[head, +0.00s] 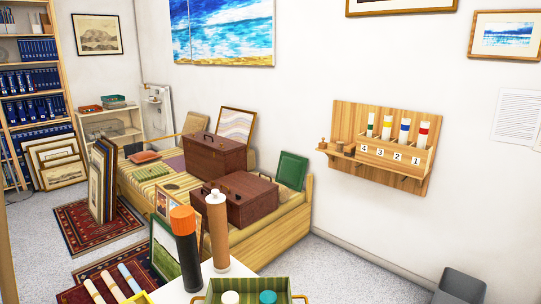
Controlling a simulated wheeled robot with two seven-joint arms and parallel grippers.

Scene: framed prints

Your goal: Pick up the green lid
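A round teal-green lid-like disc (268,297) sits in a green striped tray (250,287) at the bottom edge of the head view. A round white disc (230,297) is beside it on the left. The picture's bottom edge cuts the tray off. A dark green square panel (292,170) leans on the wall at the right end of the wooden bench. Neither of my grippers is in view.
A black tube with an orange cap (188,250) and a brown tube with a white cap (217,232) stand upright just behind the tray on a white surface. Brown cases (238,198) lie on the bench. A wooden wall rack (385,145) holds several tubes. A grey bin (460,286) stands right.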

